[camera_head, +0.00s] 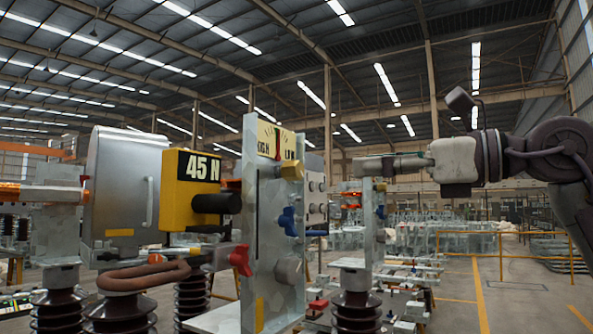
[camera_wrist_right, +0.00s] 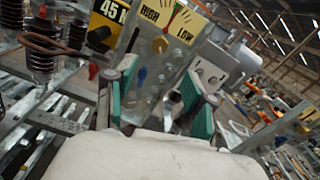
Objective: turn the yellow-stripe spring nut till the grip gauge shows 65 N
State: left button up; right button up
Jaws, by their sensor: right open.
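The yellow gauge box (camera_head: 190,189) at left centre in the head view reads 45 N; its partly cut-off face also shows in the wrist view (camera_wrist_right: 107,14). A HIGH/LOW scale (camera_head: 278,141) tops the upright metal plate (camera_head: 270,235). My right gripper (camera_head: 362,167) reaches in from the right. Its green pads are apart and empty in the wrist view (camera_wrist_right: 162,92). My left gripper is out of view.
Red (camera_head: 240,259) and blue (camera_head: 288,221) knobs stick out near the plate. Brown ribbed insulators (camera_head: 357,312) and a curved copper-brown bar (camera_head: 143,275) stand low in front. A grey metal cabinet (camera_head: 122,185) is at left. Open floor lies at right.

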aim_at(300, 170)
jog(key=p+x, duration=0.4)
jog(key=x, duration=0.8)
jog(key=shift+w+a, duration=0.1)
jog(key=shift+a, duration=0.1)
jog(key=shift+w+a+p, duration=0.2)
jog(key=shift+a+p, duration=0.1)
jog(key=shift+a, duration=0.05)
grip_shut()
